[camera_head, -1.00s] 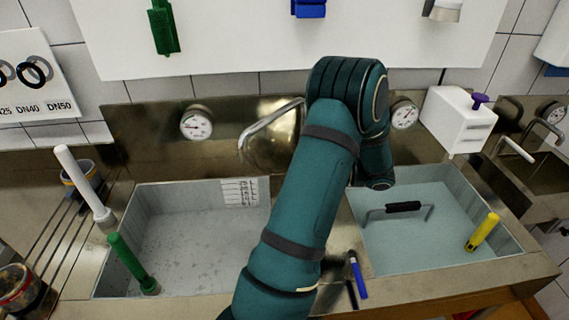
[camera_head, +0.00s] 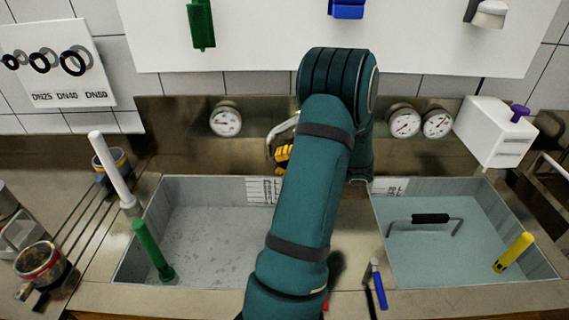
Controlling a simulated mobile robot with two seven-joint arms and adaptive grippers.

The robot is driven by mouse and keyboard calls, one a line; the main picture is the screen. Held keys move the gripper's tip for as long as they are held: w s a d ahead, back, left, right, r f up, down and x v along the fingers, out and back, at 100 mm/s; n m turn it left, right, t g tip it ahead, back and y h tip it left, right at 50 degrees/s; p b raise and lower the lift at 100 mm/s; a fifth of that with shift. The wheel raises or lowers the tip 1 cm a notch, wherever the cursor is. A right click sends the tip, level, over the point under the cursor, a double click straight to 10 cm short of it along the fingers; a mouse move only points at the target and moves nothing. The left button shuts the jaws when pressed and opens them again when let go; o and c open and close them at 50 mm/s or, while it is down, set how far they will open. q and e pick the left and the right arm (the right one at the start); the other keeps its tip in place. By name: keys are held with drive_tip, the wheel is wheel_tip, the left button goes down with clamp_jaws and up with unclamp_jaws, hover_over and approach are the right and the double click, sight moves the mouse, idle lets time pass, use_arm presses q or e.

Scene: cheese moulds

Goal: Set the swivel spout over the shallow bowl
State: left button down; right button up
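Two sink bowls are set in the steel counter: a left bowl (camera_head: 205,235) with a speckled grey floor and a right bowl (camera_head: 450,262) with a pale blue floor or water. I cannot tell which is shallower. The metal swivel spout (camera_head: 272,137) is at the back wall, its bent end above the back right of the left bowl; my teal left arm hides the rest. Yellow and black parts of my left gripper (camera_head: 284,156) show just below the spout, left of the arm. Whether they touch it, and whether they are open, is hidden. My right gripper is out of view.
A white pipe (camera_head: 115,172) and green handle (camera_head: 151,248) stand at the left bowl. A black-handled bar (camera_head: 430,219) and yellow handle (camera_head: 514,252) are at the right bowl. Gauges (camera_head: 225,120) line the back; a white box (camera_head: 495,131) stands right. A blue-handled tool (camera_head: 378,285) lies between bowls.

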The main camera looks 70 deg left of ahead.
sight(271, 155)
use_arm(q)
drive_tip(key=a+p, duration=0.1)
drive_tip(key=s+a+m+y+p, duration=0.1)
drive_tip(key=p, duration=0.1)
drive_tip(key=shift+s+a+r+t, duration=0.2)
drive_tip(key=shift+s+t, duration=0.05)
drive_tip(key=shift+t, duration=0.15)
drive_tip(key=shift+s+a+f+m+t+y, duration=0.1)
drive_tip(key=shift+s+a+m+t+y, duration=0.2)
drive_tip(key=shift+a+y, duration=0.15)
drive_tip(key=shift+f, duration=0.1)
drive_tip(key=shift+w, duration=0.1)
